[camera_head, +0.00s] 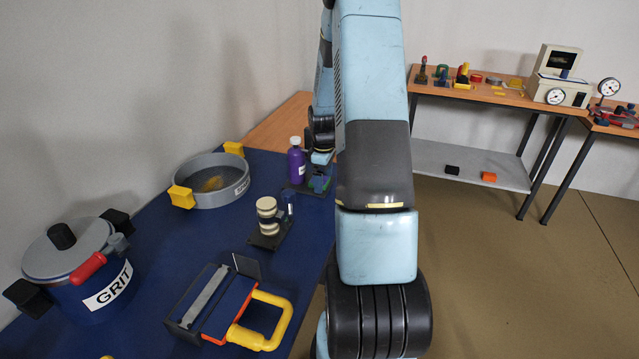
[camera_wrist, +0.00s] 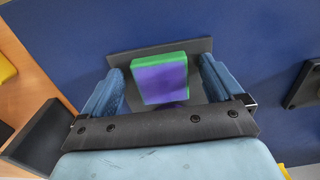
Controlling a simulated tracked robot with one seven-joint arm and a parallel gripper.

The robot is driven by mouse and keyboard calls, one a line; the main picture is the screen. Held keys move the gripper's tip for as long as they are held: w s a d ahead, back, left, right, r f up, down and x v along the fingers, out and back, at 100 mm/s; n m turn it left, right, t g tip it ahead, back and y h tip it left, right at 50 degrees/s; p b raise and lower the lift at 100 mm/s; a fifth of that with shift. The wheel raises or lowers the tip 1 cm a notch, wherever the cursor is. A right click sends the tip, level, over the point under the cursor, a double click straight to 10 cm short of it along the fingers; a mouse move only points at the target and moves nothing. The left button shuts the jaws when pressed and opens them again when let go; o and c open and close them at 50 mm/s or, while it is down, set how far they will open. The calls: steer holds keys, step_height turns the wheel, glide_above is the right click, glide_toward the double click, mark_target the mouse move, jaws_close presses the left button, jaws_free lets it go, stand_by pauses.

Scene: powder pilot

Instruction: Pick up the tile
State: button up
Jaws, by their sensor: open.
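The tile (camera_wrist: 160,80) shows in the wrist view as a small squarish block with a purple face and green edges. It is at a dark grey plate (camera_wrist: 186,46) on the blue table top. My gripper (camera_wrist: 160,88) is open, with one blue finger on each side of the tile. A gap shows on both sides, so the fingers do not look closed on it. In the head view my gripper (camera_head: 320,180) is low at the table's far right edge, partly hidden by my arm. A bit of green shows there, too small to make out.
A purple bottle (camera_head: 296,163) stands just left of my gripper. A stand with cream discs (camera_head: 267,215), a round sieve pan (camera_head: 218,196), a GRIT pot (camera_head: 85,262) and a tray with a yellow handle (camera_head: 268,318) share the blue table (camera_head: 165,275).

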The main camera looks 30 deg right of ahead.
steer(key=shift+c, duration=0.2)
steer(key=c, duration=1.2)
steer(key=shift+r, duration=0.4)
steer(key=shift+c, duration=0.2)
step_height(320, 180, up, 3)
steer(key=shift+w+f, duration=0.1)
steer(key=shift+f, duration=0.1)
steer(key=s+a+r, duration=0.5)
steer(key=s+r, duration=0.4)
steer(key=s, duration=0.4)
steer(key=shift+s+r, duration=0.15)
steer(key=shift+r, duration=0.2)
stand_by(0.3)
